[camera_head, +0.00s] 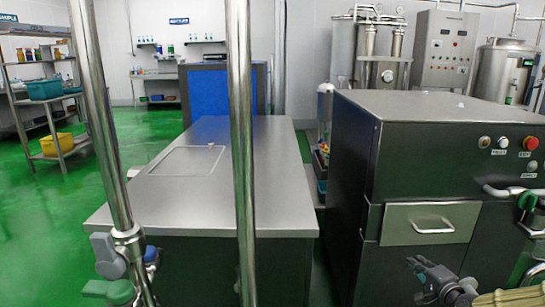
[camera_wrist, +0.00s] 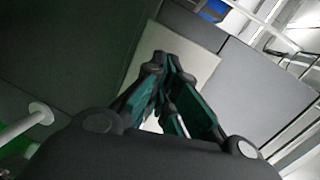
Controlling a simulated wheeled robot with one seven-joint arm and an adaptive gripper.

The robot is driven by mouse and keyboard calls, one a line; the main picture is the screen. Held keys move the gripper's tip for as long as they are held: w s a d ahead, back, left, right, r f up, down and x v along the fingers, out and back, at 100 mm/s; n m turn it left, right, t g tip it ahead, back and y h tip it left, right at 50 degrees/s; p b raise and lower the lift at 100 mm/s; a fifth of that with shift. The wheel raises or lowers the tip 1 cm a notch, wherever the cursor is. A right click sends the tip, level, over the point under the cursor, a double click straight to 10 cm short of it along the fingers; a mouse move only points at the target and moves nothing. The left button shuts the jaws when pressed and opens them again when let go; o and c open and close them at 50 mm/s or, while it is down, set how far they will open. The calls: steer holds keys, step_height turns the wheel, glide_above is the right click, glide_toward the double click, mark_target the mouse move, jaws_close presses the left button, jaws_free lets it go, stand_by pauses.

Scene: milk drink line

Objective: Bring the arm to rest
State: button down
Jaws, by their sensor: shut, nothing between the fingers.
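My gripper (camera_head: 422,270) is low at the right of the head view, in front of the dark steel machine (camera_head: 350,180) and below its drawer front (camera_head: 430,224). In the wrist view my gripper's dark fingers with green inner pads (camera_wrist: 166,66) come together at their tips. It is shut and empty. A pale panel (camera_wrist: 190,72) lies behind the fingertips there; I cannot tell how far off it is.
A long steel counter (camera_head: 265,165) stands left of the machine. A shiny upright pipe (camera_head: 243,150) crosses the view in front of it. A pipe with valves (camera_head: 108,150) stands at the left. Green floor (camera_head: 50,230) is open at far left.

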steer(key=s+a+f+n+g+y, duration=0.1)
steer(key=s+a+f+n+g, duration=0.3)
steer(key=s+a+f, duration=0.5)
steer(key=s+a+f+n+g, duration=0.4)
steer(key=s+a+f, duration=0.3)
steer(key=a+f, duration=0.3)
steer(key=s+a+f+n+g+h, duration=0.1)
steer(key=s+a+f+n+g, duration=0.2)
steer(key=s, duration=0.6)
steer(key=s+f+n+g, duration=0.2)
steer(key=s+f, duration=0.3)
steer(key=s, duration=0.5)
steer(key=s+a+f+n+g+h, duration=0.1)
steer(key=s+a+f+n+g, duration=0.2)
steer(key=s, duration=0.6)
step_height(320, 180, up, 22)
steer(key=d+p, duration=0.1)
steer(key=p, duration=2.2)
steer(key=shift+d+m, duration=0.15)
steer(key=shift+m, duration=0.25)
